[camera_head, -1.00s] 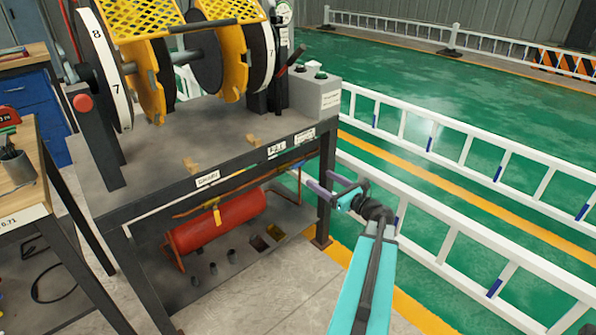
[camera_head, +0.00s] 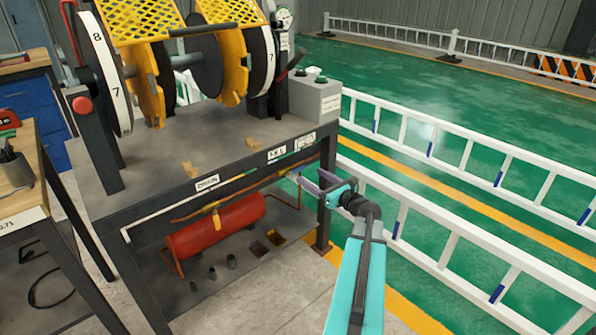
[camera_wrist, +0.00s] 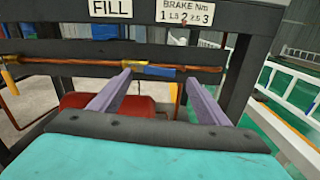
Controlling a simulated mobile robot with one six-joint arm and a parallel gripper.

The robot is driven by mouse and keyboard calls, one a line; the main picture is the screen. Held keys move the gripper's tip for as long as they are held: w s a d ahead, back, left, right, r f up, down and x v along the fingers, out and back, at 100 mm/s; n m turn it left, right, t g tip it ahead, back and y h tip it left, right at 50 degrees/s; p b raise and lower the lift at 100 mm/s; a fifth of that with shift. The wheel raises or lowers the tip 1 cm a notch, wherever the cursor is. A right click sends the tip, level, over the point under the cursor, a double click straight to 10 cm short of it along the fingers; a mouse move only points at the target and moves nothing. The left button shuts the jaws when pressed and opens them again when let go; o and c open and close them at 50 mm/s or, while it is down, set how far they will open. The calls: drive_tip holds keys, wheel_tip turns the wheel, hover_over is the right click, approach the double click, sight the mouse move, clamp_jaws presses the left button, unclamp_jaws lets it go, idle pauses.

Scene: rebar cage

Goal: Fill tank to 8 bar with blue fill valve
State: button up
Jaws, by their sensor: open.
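The red tank (camera_head: 215,230) lies on the lower shelf under the bench and shows behind my left finger in the wrist view (camera_wrist: 80,101). In the wrist view, a FILL label (camera_wrist: 110,8) is on the bench beam. Below it runs a copper pipe (camera_wrist: 65,62) with a blue piece (camera_wrist: 160,71) beside a yellow band. This blue piece appears between my fingertips, apart from them as far as I can tell. Another blue piece (camera_wrist: 105,32) sits higher, under the label. I cannot tell which is the valve handle. My gripper (camera_head: 314,180) is open at the bench's right end. A gauge (camera_head: 285,14) is too small to read.
A yellow handle (camera_head: 217,222) hangs by the tank. The bench leg (camera_head: 326,190) stands close to my gripper. White railings (camera_head: 440,220) run along the right. A workbench (camera_head: 40,175) stands at the left. The floor in front of the bench is clear.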

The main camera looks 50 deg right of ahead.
sight(299, 169)
drive_tip(key=w, duration=0.2)
drive_tip(key=w+b, duration=0.1)
drive_tip(key=w, duration=0.5)
drive_tip(key=shift+w+d, duration=0.2)
drive_tip(key=shift+d, duration=0.15)
drive_tip(key=c, duration=1.5)
drive_tip(key=shift+c, duration=0.2)
